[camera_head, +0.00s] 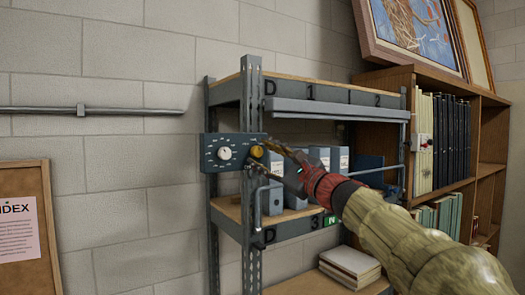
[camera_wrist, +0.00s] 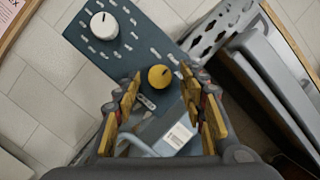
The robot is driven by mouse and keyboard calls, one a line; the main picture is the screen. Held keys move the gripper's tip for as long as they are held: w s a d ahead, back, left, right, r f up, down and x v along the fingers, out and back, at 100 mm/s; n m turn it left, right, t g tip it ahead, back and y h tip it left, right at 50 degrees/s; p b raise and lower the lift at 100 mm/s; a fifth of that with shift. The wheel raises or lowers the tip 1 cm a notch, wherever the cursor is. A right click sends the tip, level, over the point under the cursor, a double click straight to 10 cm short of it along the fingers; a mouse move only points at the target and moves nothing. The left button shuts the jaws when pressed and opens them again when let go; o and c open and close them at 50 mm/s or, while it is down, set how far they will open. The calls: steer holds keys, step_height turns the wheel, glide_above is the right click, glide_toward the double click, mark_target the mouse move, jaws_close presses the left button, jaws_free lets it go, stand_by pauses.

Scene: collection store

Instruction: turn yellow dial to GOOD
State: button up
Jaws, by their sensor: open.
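The yellow dial (camera_head: 257,152) is a small round knob at the right end of a dark blue panel (camera_head: 210,140) fixed to the shelf post. In the wrist view the yellow dial (camera_wrist: 160,77) has a dark pointer line and sits just beyond my fingertips, between them in the picture. My gripper (camera_head: 270,155) is open, with a yellow-padded finger on each side in the wrist view (camera_wrist: 163,95). I cannot tell whether either finger touches the dial. A white dial (camera_head: 224,153) sits left of it on the panel. The lettering around the dials is too small to read.
A metal shelf rack (camera_head: 250,100) stands around the panel, with blue-grey boxes (camera_head: 300,170) on it. A grey handle-like bar (camera_head: 258,205) hangs below the dial, close to my gripper. A wooden bookcase (camera_head: 400,85) stands at right.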

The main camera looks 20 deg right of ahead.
steer(key=shift+w+a+r, duration=0.15)
steer(key=shift+w+a, duration=0.05)
steer(key=shift+w, duration=0.05)
steer(key=shift+c, duration=0.4)
jaws_close()
